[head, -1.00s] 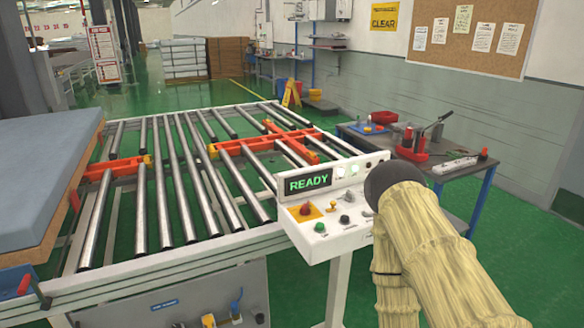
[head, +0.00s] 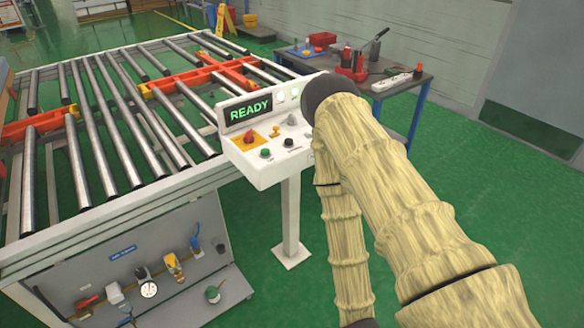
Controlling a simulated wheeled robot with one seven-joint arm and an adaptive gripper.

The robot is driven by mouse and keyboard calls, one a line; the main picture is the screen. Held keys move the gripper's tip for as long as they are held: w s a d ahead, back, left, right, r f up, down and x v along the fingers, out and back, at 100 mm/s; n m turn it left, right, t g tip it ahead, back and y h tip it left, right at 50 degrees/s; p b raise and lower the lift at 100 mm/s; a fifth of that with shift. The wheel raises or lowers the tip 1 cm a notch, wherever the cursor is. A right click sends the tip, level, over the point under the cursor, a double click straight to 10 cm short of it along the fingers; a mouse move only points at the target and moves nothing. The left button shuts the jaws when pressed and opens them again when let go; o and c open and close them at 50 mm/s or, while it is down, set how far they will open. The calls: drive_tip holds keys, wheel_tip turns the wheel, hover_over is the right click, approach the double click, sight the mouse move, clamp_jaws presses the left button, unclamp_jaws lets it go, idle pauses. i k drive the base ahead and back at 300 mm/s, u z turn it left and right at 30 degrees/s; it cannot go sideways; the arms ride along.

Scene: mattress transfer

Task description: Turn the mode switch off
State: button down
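The white control panel (head: 264,174) stands on a post at the right end of the roller table, near the middle of the head view. Its green display (head: 248,110) reads READY. On its sloping face are a red button on a yellow plate (head: 251,139), a small yellow control (head: 274,131), a green button (head: 265,154), a black knob (head: 289,142) and a grey knob (head: 292,119). The labels are too small to read, so I cannot tell which is the mode switch. My arm's dark rounded joint covers the panel's right edge. My gripper does not show.
The roller table (head: 120,200) with orange guides fills the left. A tool board (head: 150,275) hangs below it. A workbench (head: 400,85) with red containers and a power strip stands behind my arm. Green floor is clear at right.

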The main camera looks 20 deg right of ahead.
sight(292, 122)
drive_tip(key=k, duration=0.65)
drive_tip(key=z, duration=0.6)
drive_tip(key=i, duration=1.05)
drive_tip(key=u, duration=0.4)
